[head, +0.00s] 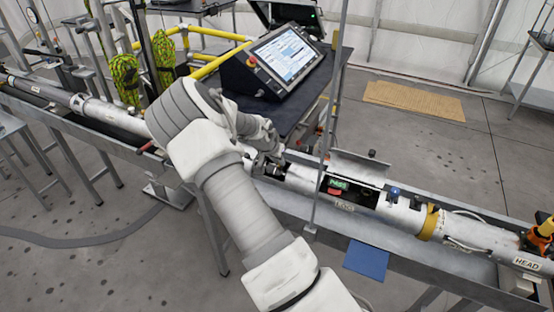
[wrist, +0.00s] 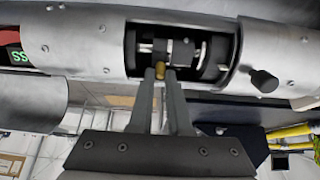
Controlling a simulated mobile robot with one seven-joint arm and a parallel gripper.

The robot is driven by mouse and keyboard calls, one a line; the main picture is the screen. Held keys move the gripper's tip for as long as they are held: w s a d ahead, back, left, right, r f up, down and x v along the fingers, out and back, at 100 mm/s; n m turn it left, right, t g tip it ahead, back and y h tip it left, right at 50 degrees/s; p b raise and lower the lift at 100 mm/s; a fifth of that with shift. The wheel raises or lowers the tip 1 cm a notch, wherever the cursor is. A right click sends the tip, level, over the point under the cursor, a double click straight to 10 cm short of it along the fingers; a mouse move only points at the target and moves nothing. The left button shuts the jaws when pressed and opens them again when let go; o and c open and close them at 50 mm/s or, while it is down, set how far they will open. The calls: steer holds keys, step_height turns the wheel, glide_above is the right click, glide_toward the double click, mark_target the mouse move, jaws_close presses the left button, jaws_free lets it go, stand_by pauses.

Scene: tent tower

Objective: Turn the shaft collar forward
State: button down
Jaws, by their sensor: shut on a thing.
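The shaft collar (wrist: 181,50) is a dark block on a light metal shaft, inside a cut-out window of the grey tube in the wrist view. A small brass peg (wrist: 160,72) projects from beside it toward my gripper. My gripper (wrist: 161,80) has both fingertips at the window, one on each side of the peg, and is shut on it. In the head view my gripper (head: 268,160) reaches into the tube's opening, left of the raised cover, and largely hides the collar.
The long tube (head: 399,211) lies in a metal trough. A raised curved cover (head: 357,168) and a lit green display (head: 338,184) are right of my gripper. A thin upright post (head: 325,130) stands close by. A control screen (head: 285,55) is behind. A dark knob (wrist: 264,79) projects from the tube.

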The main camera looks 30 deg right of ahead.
stand_by(0.3)
steer(key=c, duration=0.9)
jaws_free()
steer(key=shift+d, duration=0.1)
steer(key=shift+o, duration=0.2)
steer(key=v, duration=1.7)
steer(key=shift+r+b, duration=0.3)
steer(key=shift+r, duration=0.05)
steer(key=shift+w, duration=0.15)
